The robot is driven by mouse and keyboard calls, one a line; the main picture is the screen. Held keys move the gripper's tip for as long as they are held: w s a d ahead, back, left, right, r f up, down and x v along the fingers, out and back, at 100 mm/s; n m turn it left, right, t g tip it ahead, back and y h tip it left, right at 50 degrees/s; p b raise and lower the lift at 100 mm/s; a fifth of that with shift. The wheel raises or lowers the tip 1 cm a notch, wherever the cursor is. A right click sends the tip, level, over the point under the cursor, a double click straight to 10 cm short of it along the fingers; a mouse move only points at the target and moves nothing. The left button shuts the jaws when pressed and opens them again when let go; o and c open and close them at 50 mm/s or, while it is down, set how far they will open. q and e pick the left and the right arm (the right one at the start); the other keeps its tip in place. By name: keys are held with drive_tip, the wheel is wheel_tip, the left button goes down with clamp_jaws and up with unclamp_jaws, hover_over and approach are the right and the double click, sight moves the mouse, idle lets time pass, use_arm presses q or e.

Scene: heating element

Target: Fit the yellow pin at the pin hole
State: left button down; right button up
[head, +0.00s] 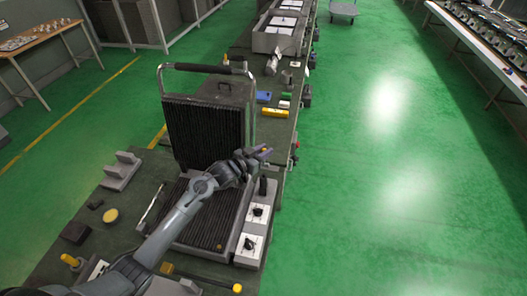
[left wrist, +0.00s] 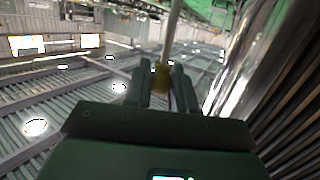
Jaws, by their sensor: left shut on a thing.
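My left gripper (head: 262,153) is over the right side of the heating element, which has a raised black ribbed panel (head: 205,130) and a lower ribbed panel (head: 203,222). The gripper is shut on the yellow pin (left wrist: 162,78), a small yellow piece between the two fingers in the left wrist view. A thin pale rod (left wrist: 173,32) runs up from just behind it; I cannot tell whether it belongs to the pin. I cannot make out the pin hole. My right gripper is not in view.
White control plates with black knobs (head: 249,247) lie along the heating element's right side. A chrome frame (head: 250,92) surrounds the raised panel. A grey bracket (head: 122,171) and a yellow disc (head: 111,215) lie to the left.

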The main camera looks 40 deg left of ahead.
use_arm(q)
drive_tip(key=shift+r, duration=0.1)
drive_tip(key=shift+s+p, duration=0.1)
drive_tip(key=shift+p, duration=0.3)
drive_tip(key=shift+f+b, duration=1.05)
drive_tip(key=shift+f, duration=0.65)
drive_tip(key=shift+f+b, duration=0.75)
drive_tip(key=shift+f, duration=0.55)
drive_tip(key=shift+p, duration=0.55)
drive_tip(key=shift+f, duration=0.4)
drive_tip(key=shift+f+b, duration=0.9)
drive_tip(key=shift+f, duration=0.35)
